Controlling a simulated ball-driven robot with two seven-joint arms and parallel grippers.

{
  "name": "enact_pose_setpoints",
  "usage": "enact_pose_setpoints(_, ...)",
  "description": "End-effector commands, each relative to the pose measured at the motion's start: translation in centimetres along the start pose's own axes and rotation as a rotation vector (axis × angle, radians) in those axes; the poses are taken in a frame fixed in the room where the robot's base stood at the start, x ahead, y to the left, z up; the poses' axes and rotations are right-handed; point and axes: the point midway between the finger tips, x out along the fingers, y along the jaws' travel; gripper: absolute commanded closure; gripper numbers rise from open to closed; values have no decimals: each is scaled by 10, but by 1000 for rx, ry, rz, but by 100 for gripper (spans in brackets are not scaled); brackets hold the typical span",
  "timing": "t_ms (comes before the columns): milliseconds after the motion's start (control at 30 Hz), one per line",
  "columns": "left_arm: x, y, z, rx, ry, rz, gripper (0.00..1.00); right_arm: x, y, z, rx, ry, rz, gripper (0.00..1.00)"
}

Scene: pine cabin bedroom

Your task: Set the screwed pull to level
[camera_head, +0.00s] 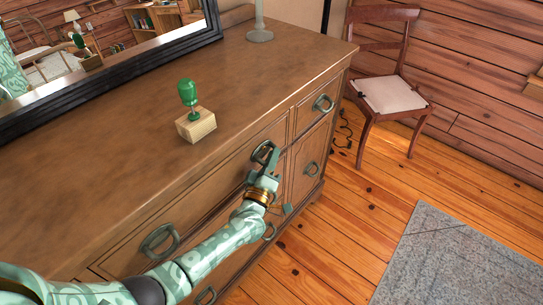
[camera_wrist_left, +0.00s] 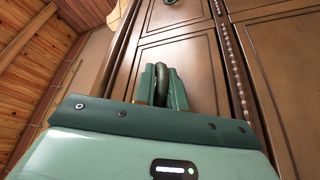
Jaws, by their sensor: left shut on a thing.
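The dark metal pull (camera_head: 262,152) sits on an upper drawer front of the brown dresser (camera_head: 224,150). In the wrist view the pull (camera_wrist_left: 161,82) shows as a dark curved bar between two green fingers. My left gripper (camera_head: 268,172) is shut on this pull, its fingers (camera_wrist_left: 163,86) on either side of it. The gripper hides part of the pull, so I cannot tell whether it is level or tilted. My right gripper is not in view.
Other pulls show to the left (camera_head: 160,241) and right (camera_head: 323,104). A green-topped wooden block (camera_head: 196,125) stands on the dresser, before a black-framed mirror (camera_head: 112,66). A chair (camera_head: 392,92) stands behind at right. A grey rug (camera_head: 455,262) lies on the floor.

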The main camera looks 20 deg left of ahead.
Motion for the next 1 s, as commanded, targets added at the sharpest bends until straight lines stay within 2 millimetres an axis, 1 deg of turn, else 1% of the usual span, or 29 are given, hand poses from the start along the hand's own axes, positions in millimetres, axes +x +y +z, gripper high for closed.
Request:
enact_pose_setpoints(67, -1, -1, 1, 1, -2, -2, 100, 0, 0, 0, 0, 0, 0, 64)
enact_pose_setpoints(100, -1, -1, 1, 1, -2, -2, 79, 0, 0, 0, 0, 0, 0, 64)
enact_pose_setpoints(133, -1, -1, 1, 1, -2, -2, 71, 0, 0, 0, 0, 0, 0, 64)
enact_pose_setpoints(167, -1, -1, 1, 1, -2, -2, 66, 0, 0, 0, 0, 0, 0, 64)
enact_pose_setpoints(433, -1, 0, 0, 1, -1, 0, 66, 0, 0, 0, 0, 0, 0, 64)
enact_pose_setpoints(567, -11, 0, 0, 2, -2, -1, 66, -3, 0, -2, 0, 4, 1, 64)
enact_pose_setpoints(667, -29, 1, -1, 1, -2, -2, 66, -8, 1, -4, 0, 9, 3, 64)
enact_pose_setpoints(900, -95, 1, 0, 1, -3, -3, 66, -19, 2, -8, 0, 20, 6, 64)
enact_pose_setpoints(1000, -121, 0, 0, 0, -3, -3, 66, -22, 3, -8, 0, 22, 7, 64)
